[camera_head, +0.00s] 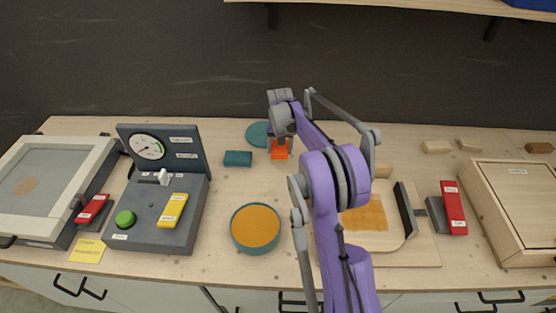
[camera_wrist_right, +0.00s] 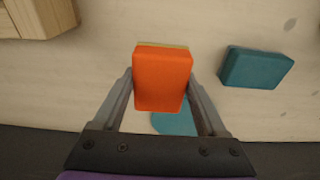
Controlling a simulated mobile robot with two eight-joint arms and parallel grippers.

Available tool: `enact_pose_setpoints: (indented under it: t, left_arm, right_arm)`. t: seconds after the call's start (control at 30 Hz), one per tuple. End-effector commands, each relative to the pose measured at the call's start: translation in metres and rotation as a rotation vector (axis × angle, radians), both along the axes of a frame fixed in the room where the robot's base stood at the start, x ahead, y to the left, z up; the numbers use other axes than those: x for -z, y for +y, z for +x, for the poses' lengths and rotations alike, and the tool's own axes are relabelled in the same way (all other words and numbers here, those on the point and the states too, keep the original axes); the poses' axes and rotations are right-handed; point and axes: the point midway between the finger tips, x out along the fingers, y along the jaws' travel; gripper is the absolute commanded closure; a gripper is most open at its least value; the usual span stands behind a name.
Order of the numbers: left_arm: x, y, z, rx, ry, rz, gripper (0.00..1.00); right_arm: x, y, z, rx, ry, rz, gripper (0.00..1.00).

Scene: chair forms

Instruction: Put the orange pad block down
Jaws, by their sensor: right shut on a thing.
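The orange pad block (camera_head: 279,151) is between the fingers of my right gripper (camera_head: 281,140), near the back of the bench. In the right wrist view the orange pad block (camera_wrist_right: 163,82) sits squarely between the two fingers of my right gripper (camera_wrist_right: 160,76), which is shut on it. A thin yellowish edge shows along its far side. I cannot tell whether its underside touches the bench. My left gripper is not in view.
A teal block (camera_head: 238,158) lies left of the orange block, and a teal disc (camera_head: 258,134) lies behind it. A teal bowl with orange content (camera_head: 255,227) stands in front. A gauge panel (camera_head: 160,150) stands left. Bare bench (camera_head: 215,210) lies between.

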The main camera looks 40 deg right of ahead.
Motion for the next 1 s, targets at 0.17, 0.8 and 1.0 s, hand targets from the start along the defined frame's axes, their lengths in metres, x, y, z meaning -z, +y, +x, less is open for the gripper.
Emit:
enact_pose_setpoints:
  t: [0.17,0.8,1.0]
  left_arm:
    - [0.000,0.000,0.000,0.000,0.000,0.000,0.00]
    - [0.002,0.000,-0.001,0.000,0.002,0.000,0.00]
    - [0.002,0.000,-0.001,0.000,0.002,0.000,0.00]
  right_arm:
    - [0.016,0.000,0.000,-0.001,0.000,0.000,0.86]
    - [0.056,0.000,0.000,-0.002,0.000,0.000,0.86]
    - [0.056,0.001,0.000,-0.002,0.000,0.001,0.00]
